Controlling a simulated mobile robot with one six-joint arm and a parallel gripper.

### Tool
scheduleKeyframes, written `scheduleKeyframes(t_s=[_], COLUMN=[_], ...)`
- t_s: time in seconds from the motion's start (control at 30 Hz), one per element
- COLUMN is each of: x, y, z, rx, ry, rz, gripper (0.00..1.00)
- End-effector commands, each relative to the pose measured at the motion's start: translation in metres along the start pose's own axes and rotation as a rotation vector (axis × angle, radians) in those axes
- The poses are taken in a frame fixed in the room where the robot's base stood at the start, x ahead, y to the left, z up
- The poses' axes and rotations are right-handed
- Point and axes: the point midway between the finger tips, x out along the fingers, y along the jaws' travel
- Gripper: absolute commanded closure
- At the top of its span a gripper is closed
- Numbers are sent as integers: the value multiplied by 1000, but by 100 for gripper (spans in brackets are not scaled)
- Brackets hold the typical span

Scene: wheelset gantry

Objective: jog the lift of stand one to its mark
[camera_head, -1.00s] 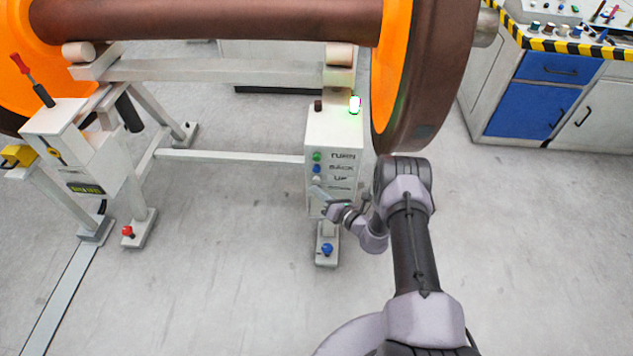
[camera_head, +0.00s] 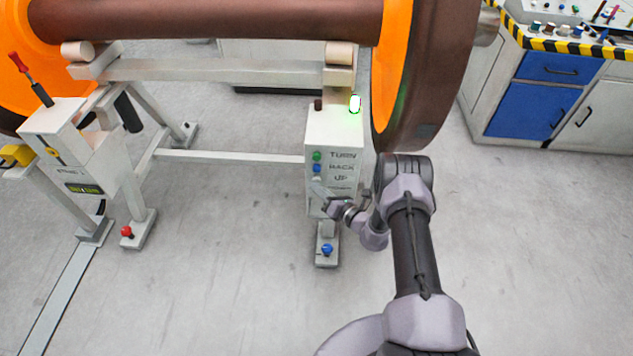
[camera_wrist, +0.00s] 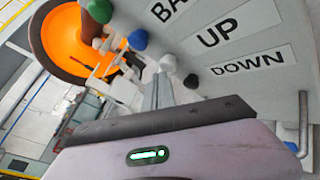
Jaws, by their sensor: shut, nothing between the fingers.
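A white control box (camera_head: 334,135) stands on the right leg of the wheelset stand, with labels TURN, BACK and UP. In the wrist view the labels UP (camera_wrist: 222,33) and DOWN (camera_wrist: 247,64) are clear. Beside the labels sit a green button (camera_wrist: 100,10), a blue button (camera_wrist: 138,40), a white button (camera_wrist: 168,62) and a dark button (camera_wrist: 190,79). My gripper (camera_head: 319,186) is shut and empty, its tips close to the lower buttons. It also shows in the wrist view (camera_wrist: 160,88). I cannot tell whether it touches a button. No lift mark is recognisable.
A lit lamp (camera_head: 355,103) tops the box. The brown and orange wheel (camera_head: 420,80) hangs close to my arm. A second box (camera_head: 80,140) with a red-handled lever stands left. A blue-drawer cabinet (camera_head: 530,105) stands right. The front floor is clear.

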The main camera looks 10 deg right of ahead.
Motion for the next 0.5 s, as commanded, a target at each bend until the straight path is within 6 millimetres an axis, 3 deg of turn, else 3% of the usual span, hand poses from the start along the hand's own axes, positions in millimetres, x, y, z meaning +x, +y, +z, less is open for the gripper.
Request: scheduleKeyframes(t_s=[0.5], x=[5], y=[-4], z=[3], rx=[0], ry=[0], rz=[0], gripper=[100])
